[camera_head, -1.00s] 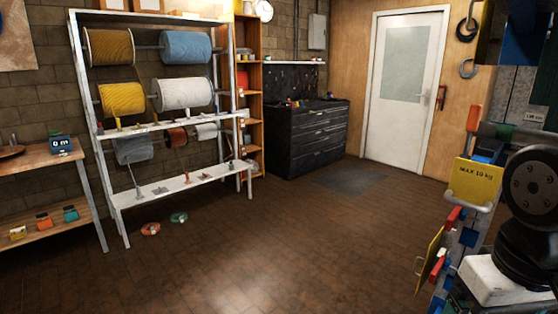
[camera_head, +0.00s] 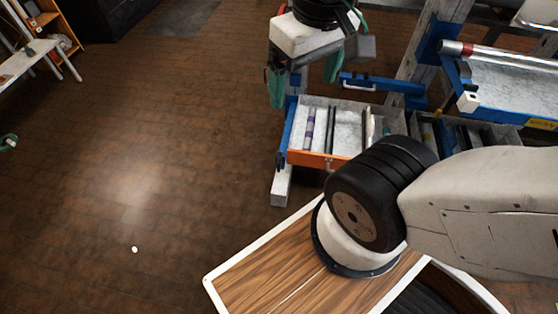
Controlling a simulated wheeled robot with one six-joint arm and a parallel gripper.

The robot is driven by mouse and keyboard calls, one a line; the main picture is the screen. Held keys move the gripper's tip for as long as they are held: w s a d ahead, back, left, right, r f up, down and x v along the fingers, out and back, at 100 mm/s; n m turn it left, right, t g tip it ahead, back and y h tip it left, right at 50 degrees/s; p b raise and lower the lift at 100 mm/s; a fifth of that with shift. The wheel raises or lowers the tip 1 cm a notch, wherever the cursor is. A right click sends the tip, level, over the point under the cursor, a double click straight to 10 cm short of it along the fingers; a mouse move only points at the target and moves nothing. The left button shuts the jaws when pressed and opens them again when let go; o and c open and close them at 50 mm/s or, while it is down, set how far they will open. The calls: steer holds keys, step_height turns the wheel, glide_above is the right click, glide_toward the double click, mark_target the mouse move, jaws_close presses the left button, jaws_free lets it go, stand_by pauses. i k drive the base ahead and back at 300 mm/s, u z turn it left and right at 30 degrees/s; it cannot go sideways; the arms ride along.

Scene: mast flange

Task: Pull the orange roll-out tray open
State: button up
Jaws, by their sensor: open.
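The orange roll-out tray (camera_head: 312,159) is in the lower middle of the rack. Its orange front edge faces me and its pale bed holds several rods and bars. My own arm hides the right part of its front, and I cannot tell how far out it sits. My gripper (camera_head: 304,78) is above and beyond the tray's front edge, near its left side. Its green-tipped fingers point down and are spread apart, with nothing seen between them. It appears apart from the tray.
A blue-sided tray (camera_head: 510,85) with a red-ended metal tube (camera_head: 500,53) sits higher at the right. A blue bar (camera_head: 382,84) lies behind the orange tray. A grey rack post (camera_head: 418,45) stands behind. The brown floor (camera_head: 150,150) at the left is mostly clear.

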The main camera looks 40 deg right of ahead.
mark_target(339, 137)
steer(key=z, duration=1.4)
steer(key=k, duration=1.3)
steer(key=u, duration=0.65)
steer(key=i, duration=1)
steer(key=u, duration=0.2)
